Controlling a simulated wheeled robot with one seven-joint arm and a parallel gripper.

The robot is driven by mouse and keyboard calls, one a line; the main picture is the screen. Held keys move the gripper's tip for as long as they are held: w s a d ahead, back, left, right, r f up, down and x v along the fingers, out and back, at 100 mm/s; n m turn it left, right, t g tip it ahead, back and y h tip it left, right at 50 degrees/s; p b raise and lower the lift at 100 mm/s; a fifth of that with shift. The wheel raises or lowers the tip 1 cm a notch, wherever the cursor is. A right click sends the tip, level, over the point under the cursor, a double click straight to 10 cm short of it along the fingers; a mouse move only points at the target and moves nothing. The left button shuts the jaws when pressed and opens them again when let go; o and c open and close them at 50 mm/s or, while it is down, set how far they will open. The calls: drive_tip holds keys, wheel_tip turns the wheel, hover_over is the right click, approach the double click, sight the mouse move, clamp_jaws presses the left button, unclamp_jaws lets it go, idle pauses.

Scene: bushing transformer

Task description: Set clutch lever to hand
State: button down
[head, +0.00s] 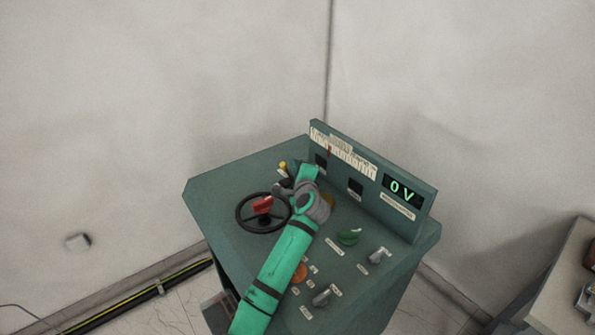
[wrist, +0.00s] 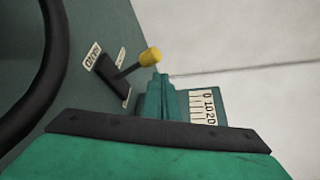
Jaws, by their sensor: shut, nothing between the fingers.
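My gripper (wrist: 160,97) is shut and empty. In the wrist view its fingertips are just beside the knob, on its right; I cannot tell whether they touch. In the head view my gripper (head: 291,168) is partly hidden by my own wrist, close to the knob.
A black handwheel (head: 240,214) with a red part stands in front of the lever and fills the left of the wrist view. The upright meter panel (head: 428,200) with a 0 V display rises at the right.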

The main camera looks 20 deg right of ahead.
drive_tip(key=v, duration=1)
drive_tip(key=shift+s, duration=0.2)
